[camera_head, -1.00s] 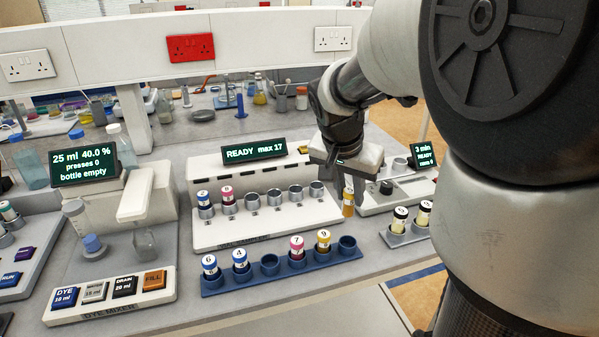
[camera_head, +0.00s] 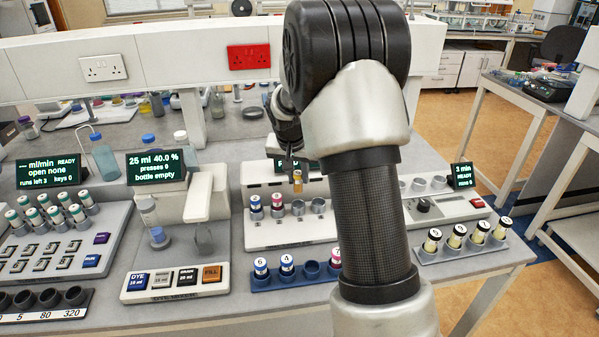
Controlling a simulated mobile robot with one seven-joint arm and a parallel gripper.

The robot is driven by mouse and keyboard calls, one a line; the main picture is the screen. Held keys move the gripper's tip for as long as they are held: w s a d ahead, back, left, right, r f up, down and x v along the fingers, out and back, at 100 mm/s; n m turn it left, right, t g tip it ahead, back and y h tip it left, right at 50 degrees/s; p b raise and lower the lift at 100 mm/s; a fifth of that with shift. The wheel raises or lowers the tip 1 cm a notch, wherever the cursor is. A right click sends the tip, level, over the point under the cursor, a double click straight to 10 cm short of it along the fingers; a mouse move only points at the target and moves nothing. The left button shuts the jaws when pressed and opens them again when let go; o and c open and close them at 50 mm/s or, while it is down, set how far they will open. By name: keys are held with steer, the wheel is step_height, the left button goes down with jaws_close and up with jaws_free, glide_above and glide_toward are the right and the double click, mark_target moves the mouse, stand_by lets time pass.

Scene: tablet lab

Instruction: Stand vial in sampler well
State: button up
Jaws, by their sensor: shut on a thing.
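My gripper (camera_head: 295,163) is shut on an amber vial (camera_head: 297,181) and holds it roughly upright. In the picture the vial appears just above the third well of the white sampler (camera_head: 290,237), apart from it; its exact depth I cannot tell. The sampler's first two wells hold a blue-capped vial (camera_head: 255,205) and a pink-capped vial (camera_head: 277,202). The third well (camera_head: 298,208) and fourth well (camera_head: 318,206) look empty. My arm hides the sampler's right part and much of its READY display.
A blue rack (camera_head: 273,284) in front holds vials 6 and 4, an empty place and vial 7, partly hidden. A dye mixer (camera_head: 172,277) stands left. A grey rack (camera_head: 470,252) with several dark-capped vials stands right, before a timer unit (camera_head: 455,211).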

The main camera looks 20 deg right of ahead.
mark_target(297, 193)
steer(key=shift+f+b, duration=1.55)
steer(key=shift+f, duration=1.6)
steer(key=shift+f+b, duration=0.6)
steer(key=shift+f, duration=0.05)
steer(key=shift+s+f+b, duration=0.3)
steer(key=shift+f, duration=0.2)
steer(key=o, duration=1.1)
steer(key=shift+a+f, duration=0.1)
steer(key=shift+s+d, duration=0.15)
steer(key=shift+d, duration=0.2)
steer(key=w+a+v, duration=0.1)
steer(key=v, duration=1.7)
steer(key=shift+r, duration=0.35)
steer(key=shift+s+p, duration=0.1)
steer(key=shift+p, duration=0.2)
